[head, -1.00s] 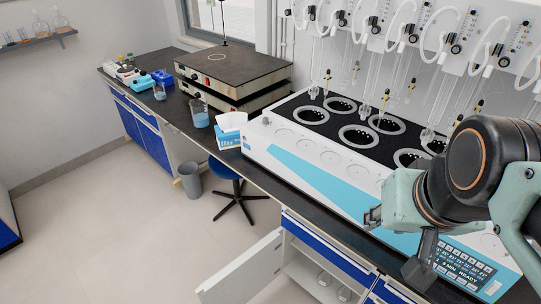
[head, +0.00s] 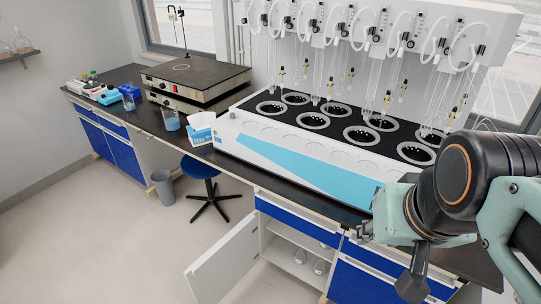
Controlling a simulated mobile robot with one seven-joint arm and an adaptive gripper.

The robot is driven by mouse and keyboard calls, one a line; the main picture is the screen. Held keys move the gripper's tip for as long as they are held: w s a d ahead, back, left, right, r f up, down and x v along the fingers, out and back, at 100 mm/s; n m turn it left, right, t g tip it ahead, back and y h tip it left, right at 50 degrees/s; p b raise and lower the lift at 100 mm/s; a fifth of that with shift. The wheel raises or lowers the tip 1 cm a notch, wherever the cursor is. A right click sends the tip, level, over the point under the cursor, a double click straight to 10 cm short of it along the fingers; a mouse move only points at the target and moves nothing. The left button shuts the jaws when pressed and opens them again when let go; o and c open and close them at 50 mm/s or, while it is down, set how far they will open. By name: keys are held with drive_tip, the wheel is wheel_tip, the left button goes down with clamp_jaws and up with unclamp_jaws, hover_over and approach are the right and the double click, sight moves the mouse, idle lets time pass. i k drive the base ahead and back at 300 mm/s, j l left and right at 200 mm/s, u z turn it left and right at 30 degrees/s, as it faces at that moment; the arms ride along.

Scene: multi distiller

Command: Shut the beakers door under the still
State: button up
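The beakers door (head: 228,262) is a pale cabinet door under the still, standing wide open to the left of its opening. Inside the open cabinet (head: 290,250) there are shelves, with a few glass items (head: 300,256) low down. The still (head: 300,150), a long white and blue unit with round wells, stands on the bench above. My gripper (head: 364,233) is at the right, in front of the bench edge, to the right of the door and apart from it. Its fingers are small and partly hidden by my wrist, so I cannot tell whether they are open.
A blue stool (head: 203,180) and a grey bin (head: 164,187) stand on the floor left of the door. A blue drawer (head: 297,222) sits above the opening, and a closed blue cabinet (head: 355,285) is at its right. The floor in front at left is clear.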

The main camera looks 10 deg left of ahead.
sight(211, 276)
drive_tip(key=z, duration=1.25)
drive_tip(key=k+j, duration=0.1)
drive_tip(key=j, duration=0.3)
drive_tip(key=k+j+z, duration=0.15)
drive_tip(key=j, duration=0.2)
drive_tip(key=k+j, duration=0.1)
drive_tip(key=j, duration=0.3)
drive_tip(key=k+j, duration=0.15)
drive_tip(key=j, duration=0.2)
drive_tip(key=k+j, duration=0.1)
drive_tip(key=j, duration=0.3)
drive_tip(key=k+j, duration=0.15)
drive_tip(key=j, duration=0.25)
drive_tip(key=k+j, duration=0.1)
drive_tip(key=j, duration=0.3)
drive_tip(key=k+j, duration=0.15)
drive_tip(key=j, duration=0.2)
drive_tip(key=k+j, duration=0.1)
drive_tip(key=j, duration=0.3)
drive_tip(key=k+j, duration=0.1)
drive_tip(key=j, duration=0.3)
drive_tip(key=i+j+u, duration=0.1)
drive_tip(key=u, duration=0.2)
